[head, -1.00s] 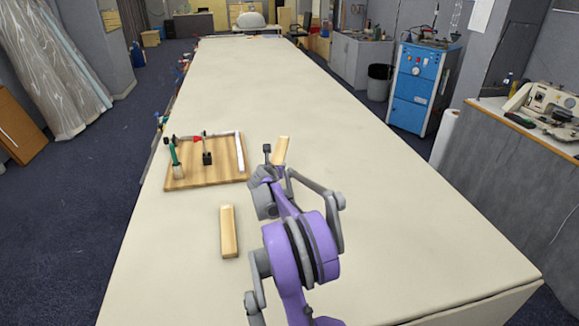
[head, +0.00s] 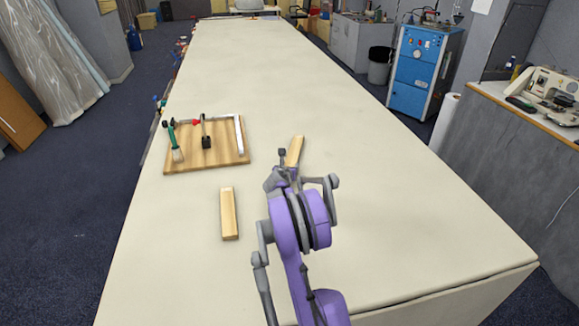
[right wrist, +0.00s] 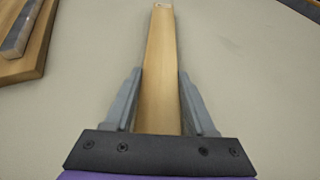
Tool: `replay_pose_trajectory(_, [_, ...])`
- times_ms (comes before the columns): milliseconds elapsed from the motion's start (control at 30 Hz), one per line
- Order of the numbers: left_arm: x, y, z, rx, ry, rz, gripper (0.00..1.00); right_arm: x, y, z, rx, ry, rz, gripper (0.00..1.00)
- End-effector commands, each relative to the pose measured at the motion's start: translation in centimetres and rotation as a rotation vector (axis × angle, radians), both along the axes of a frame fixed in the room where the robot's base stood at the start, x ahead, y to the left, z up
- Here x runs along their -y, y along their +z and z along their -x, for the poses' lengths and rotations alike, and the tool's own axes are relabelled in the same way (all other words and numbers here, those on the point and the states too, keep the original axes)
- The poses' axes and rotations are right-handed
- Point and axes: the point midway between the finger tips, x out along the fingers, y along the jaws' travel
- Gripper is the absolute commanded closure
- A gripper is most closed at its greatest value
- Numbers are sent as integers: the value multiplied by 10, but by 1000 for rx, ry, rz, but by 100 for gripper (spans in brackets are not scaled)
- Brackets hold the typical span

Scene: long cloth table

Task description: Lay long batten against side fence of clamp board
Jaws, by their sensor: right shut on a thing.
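The clamp board (head: 180,160) is a wooden board at the left of the table, with a pale L-shaped metal fence (head: 241,137) along its far and right edges. Its corner also shows in the right wrist view (right wrist: 24,68). My right gripper (head: 290,170) is right of the board, shut on a light wooden batten (head: 296,146) that points away from me. In the right wrist view the batten (right wrist: 158,50) looks long and lies between both fingers (right wrist: 160,88). Its near end is hidden, and I cannot tell its height above the table. My left gripper is not in view.
A second wooden batten (head: 229,215) lies on the table, nearer than the board. A green-handled brush-like tool (head: 174,140) and a dark clamp (head: 205,135) are on the board. The cloth table (head: 330,110) is clear to the right and beyond.

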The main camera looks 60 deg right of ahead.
Motion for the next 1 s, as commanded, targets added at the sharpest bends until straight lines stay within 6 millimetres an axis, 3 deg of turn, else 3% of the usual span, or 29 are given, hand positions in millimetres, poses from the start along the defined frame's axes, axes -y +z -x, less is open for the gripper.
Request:
replay_pose_trajectory(367, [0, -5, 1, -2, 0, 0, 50, 0, -5, 0, -1, 0, 0, 100])
replay_pose_trajectory(400, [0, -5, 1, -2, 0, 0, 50, 0, -5, 0, 0, 0, 0, 41])
replay_pose_trajectory(567, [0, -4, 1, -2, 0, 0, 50, 0, -4, 0, 0, 0, 0, 14])
replay_pose_trajectory(933, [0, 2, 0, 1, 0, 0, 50, 0, 1, 0, 1, 0, 0, 14])
replay_pose_trajectory(1000, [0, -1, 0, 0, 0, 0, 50, -7, 3, 2, -1, 1, 0, 14])
